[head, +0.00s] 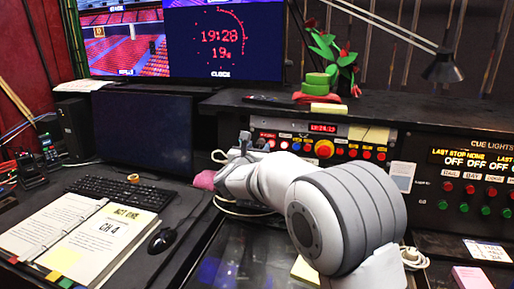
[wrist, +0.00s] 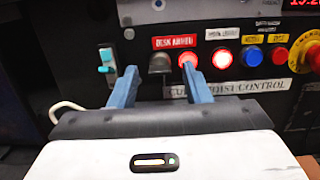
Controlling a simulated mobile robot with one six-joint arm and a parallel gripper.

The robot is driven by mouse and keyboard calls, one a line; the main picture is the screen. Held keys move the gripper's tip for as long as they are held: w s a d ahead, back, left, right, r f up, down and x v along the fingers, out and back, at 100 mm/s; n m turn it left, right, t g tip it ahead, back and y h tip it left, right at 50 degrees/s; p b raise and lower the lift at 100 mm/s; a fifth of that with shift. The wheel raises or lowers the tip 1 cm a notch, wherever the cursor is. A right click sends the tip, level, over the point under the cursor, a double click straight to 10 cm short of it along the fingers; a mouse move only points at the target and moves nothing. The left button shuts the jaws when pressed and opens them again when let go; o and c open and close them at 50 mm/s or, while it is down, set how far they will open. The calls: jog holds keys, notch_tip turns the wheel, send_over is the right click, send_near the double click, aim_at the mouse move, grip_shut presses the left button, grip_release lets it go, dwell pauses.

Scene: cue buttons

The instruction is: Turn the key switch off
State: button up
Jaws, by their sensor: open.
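The key switch (wrist: 160,64) is a small dark grey knob on the black panel, under a red label reading DESK ARMED (wrist: 173,42). My gripper (wrist: 158,75) is open, with one blue-grey finger to the left of the knob and the other to its right. The right fingertip overlaps a lit red light (wrist: 188,60) in the picture. Nothing is held between the fingers. Whether they touch the panel cannot be told. In the head view my gripper (head: 243,142) is at the left end of the button row, and the arm hides the key switch.
White (wrist: 223,58), blue (wrist: 253,54) and red (wrist: 281,53) buttons and a large red-and-yellow button (wrist: 310,55) sit right of the switch. A teal-capped toggle (wrist: 106,60) is at left. A monitor (head: 143,130) and keyboard (head: 118,189) stand at left.

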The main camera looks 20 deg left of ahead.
jog(key=shift+c, duration=0.5)
grip_shut()
